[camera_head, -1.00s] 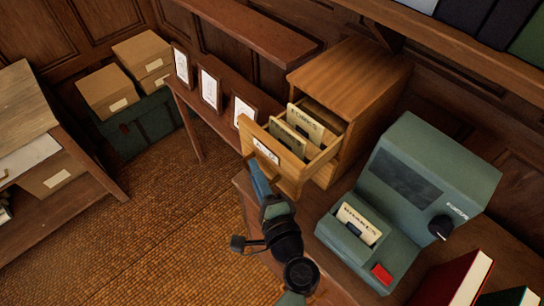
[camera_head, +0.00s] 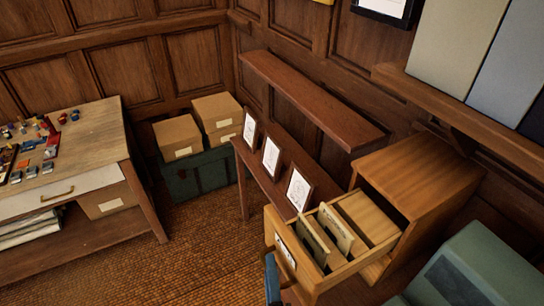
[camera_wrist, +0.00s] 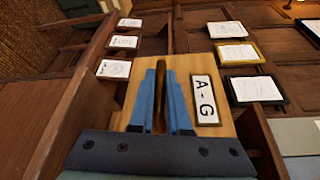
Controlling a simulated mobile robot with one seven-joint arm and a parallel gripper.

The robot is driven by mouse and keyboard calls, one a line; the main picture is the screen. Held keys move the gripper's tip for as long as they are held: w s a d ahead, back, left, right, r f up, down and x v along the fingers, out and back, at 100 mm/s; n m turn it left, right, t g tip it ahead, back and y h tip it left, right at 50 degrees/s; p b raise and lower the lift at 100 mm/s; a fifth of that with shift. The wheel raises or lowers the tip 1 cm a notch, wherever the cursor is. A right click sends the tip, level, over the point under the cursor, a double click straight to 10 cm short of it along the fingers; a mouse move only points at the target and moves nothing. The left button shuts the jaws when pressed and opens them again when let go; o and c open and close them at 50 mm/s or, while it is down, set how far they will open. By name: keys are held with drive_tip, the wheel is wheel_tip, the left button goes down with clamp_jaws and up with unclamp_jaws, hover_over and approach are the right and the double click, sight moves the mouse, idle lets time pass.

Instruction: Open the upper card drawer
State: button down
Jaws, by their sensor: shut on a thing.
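The wooden card cabinet (camera_head: 425,180) stands at the right in the head view. Its upper drawer (camera_head: 322,282) is pulled far out, showing upright divider cards (camera_head: 313,240) and a bare wooden floor behind them. In the wrist view the drawer front (camera_wrist: 225,129) carries a label reading A - G (camera_wrist: 205,100). My gripper (camera_wrist: 162,78) has its blue fingers closed on the dark drawer handle (camera_wrist: 160,100), left of the label. In the head view only a blue part of my gripper (camera_head: 271,280) shows, at the drawer front; its fingertips are hard to make out there.
Small framed pictures (camera_head: 270,157) stand on a low shelf left of the cabinet. A green box device (camera_head: 475,270) is at the lower right. A desk (camera_head: 95,150) and cartons (camera_head: 177,137) are at the left. The woven floor (camera_head: 190,250) between is clear.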

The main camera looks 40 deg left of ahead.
drive_tip(key=c, duration=0.9)
unclamp_jaws()
drive_tip(key=shift+b+v, duration=2.25)
drive_tip(key=shift+v, duration=4.25)
